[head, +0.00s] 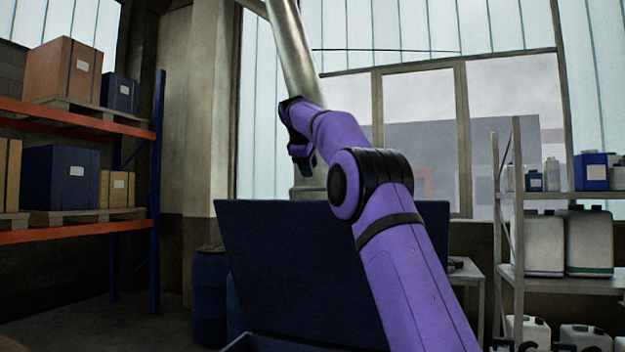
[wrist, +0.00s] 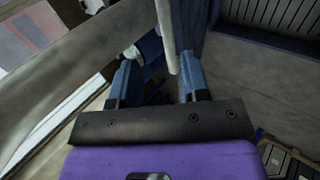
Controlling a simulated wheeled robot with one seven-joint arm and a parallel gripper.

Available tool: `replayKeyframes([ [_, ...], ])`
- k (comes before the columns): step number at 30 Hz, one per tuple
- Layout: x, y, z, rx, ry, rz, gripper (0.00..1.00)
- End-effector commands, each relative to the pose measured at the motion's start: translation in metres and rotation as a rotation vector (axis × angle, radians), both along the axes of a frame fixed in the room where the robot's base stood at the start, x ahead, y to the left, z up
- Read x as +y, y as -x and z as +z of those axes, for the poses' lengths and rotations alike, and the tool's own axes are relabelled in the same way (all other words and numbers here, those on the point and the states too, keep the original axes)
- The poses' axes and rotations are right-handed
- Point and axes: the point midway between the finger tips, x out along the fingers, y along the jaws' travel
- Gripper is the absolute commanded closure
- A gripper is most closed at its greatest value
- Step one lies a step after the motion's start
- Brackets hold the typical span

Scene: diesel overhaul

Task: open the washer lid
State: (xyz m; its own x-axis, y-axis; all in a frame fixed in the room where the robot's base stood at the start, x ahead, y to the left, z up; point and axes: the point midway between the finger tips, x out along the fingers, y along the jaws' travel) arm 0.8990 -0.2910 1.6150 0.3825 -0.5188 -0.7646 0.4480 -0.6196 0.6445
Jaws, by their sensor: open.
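The washer lid (head: 285,255) is a large dark blue panel. In the head view it stands raised and nearly upright behind the front rim of the washer (head: 255,344), and my arm covers part of its right side. My gripper (head: 302,158) is above the lid's top edge, small and dark at the end of my purple arm. In the wrist view my gripper (wrist: 157,68) has its two blue fingers apart. A light grey bar (wrist: 167,38) shows between the fingers, beside a dark blue surface (wrist: 192,22). I cannot tell if the bar touches a finger.
A rack (head: 155,190) with boxes stands at the left. Blue drums (head: 209,295) are behind the lid's left side. A shelf (head: 560,285) with white canisters stands at the right. A grey pipe (head: 293,50) rises behind my gripper.

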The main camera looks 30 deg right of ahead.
Motion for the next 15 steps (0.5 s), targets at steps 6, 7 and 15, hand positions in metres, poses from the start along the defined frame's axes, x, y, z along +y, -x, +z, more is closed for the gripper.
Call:
replayKeyframes([
  [6, 0.0053, 0.0040, 0.0076, 0.000, 0.000, 0.000, 0.58],
  [7, 0.0055, 0.0041, 0.0078, 0.000, 0.000, 0.000, 0.58],
  [15, 0.0056, 0.0041, 0.0080, -0.001, 0.000, 0.001, 0.78],
])
